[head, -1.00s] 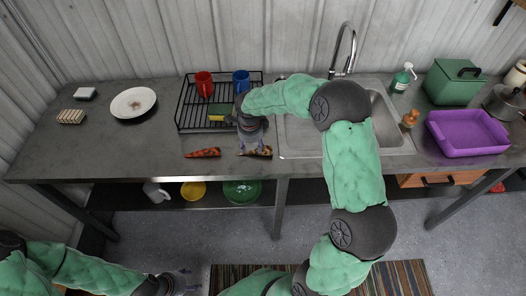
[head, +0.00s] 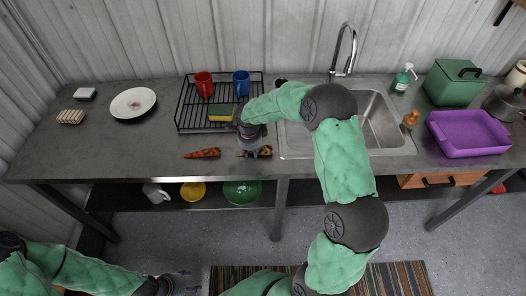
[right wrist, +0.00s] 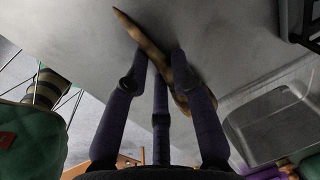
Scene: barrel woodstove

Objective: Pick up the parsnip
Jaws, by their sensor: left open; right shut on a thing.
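The parsnip (head: 266,151) is a tan, tapered root near the front edge of the metal counter. The right gripper hides part of it in the head view. In the right wrist view the parsnip (right wrist: 136,30) runs slantwise between the fingers, its thin tip reaching past them. My right gripper (head: 253,150) is shut on it at counter level; its dark fingers (right wrist: 160,62) fill the middle of the wrist view. My left gripper (head: 186,284) is open and empty, low at the lower left and away from the counter.
An orange-red carrot-like root (head: 203,153) lies left of the parsnip. Behind stands a black dish rack (head: 180,118) with a red mug (head: 204,84), a blue mug (head: 241,82) and a sponge (head: 220,113). The sink (head: 375,125) is to the right. The counter's left front is clear.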

